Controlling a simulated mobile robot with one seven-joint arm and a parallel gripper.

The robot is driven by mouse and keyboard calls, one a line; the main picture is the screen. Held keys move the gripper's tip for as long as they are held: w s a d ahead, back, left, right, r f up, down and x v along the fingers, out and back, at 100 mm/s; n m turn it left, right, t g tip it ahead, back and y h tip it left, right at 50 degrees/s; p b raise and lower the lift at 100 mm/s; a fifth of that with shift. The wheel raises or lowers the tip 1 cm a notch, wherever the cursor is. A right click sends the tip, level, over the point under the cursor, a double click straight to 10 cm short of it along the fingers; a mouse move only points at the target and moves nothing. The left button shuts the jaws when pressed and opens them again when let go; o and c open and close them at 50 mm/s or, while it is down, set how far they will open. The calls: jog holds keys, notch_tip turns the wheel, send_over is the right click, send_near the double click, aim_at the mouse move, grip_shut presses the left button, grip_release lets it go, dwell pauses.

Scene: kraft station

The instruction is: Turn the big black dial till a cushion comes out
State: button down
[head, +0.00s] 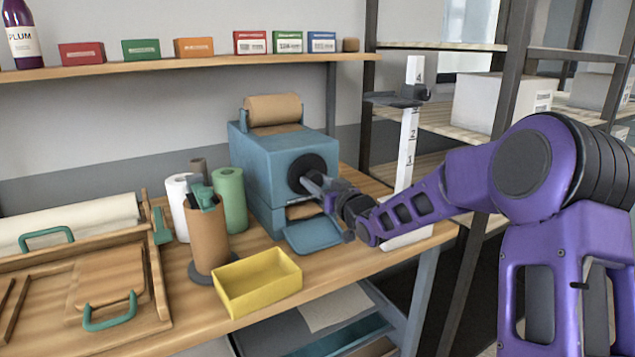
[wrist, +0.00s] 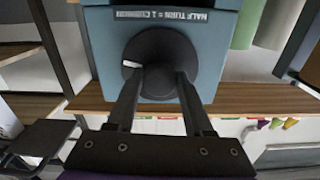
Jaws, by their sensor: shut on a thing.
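The blue machine (head: 255,165) stands on the wooden bench with a big black dial (head: 298,168) on its front. In the wrist view the dial (wrist: 158,48) fills the middle, with a white mark at its left edge. A label (wrist: 160,18) on the machine reads "HALF TURN = 1 CUSHION", upside down. My gripper (head: 312,184) reaches the dial from the right; its fingers (wrist: 160,76) are shut on the dial's middle part. Brown paper shows in the slot (head: 304,211) below the dial. The blue tray (head: 313,235) under it looks empty.
A yellow box (head: 257,283), a brown tube holder (head: 208,240) and a green roll (head: 231,200) stand left of the tray. A white numbered post (head: 407,150) stands right, behind my arm. A brown paper roll (head: 272,109) sits on top of the machine.

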jog(key=m+p, duration=0.2)
jog(key=m, duration=0.2)
jog(key=shift+r+m, duration=0.1)
jog(key=shift+m, duration=0.3)
jog(key=m+p, duration=0.1)
jog(key=m, duration=0.3)
jog(key=shift+m+p, duration=0.3)
jog(key=m+p, duration=0.1)
jog(key=m, duration=0.4)
jog(key=shift+p, duration=0.3)
jog(key=m, duration=0.4)
jog(key=shift+s+m, duration=0.1)
jog(key=shift+m, duration=0.3)
jog(key=shift+c, duration=1.4)
grip_release()
